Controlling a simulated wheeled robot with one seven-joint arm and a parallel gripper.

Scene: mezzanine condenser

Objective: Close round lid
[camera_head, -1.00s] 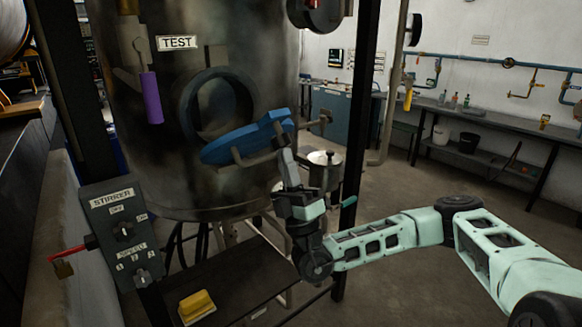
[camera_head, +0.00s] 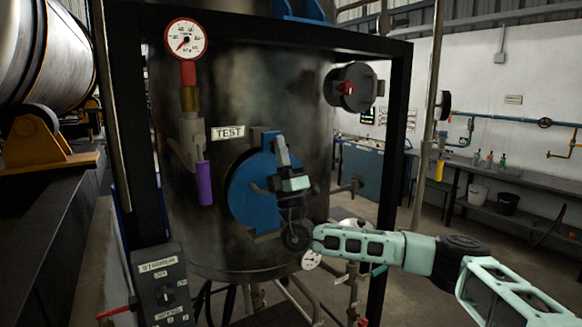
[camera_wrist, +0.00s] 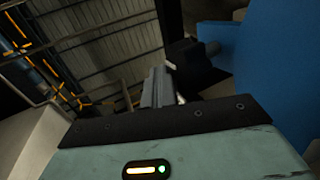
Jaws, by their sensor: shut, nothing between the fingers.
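The round blue lid (camera_head: 250,192) is upright against the front of the steel tank (camera_head: 270,90), below the TEST label, and covers the round opening. Whether it sits fully flush cannot be told. My gripper (camera_head: 281,150) is shut and empty, with its fingers pointing up in front of the lid's right part. Whether the fingers touch the lid is unclear. In the wrist view the shut fingers (camera_wrist: 160,88) are in the middle and the blue lid (camera_wrist: 275,65) fills the right side. My gripper hides part of the lid's right edge.
A purple-handled valve (camera_head: 205,185) and a pressure gauge (camera_head: 186,40) are left of the lid. The stirrer control box (camera_head: 162,288) is at lower left. A black frame post (camera_head: 393,180) stands right of the tank. The floor behind my arm looks open.

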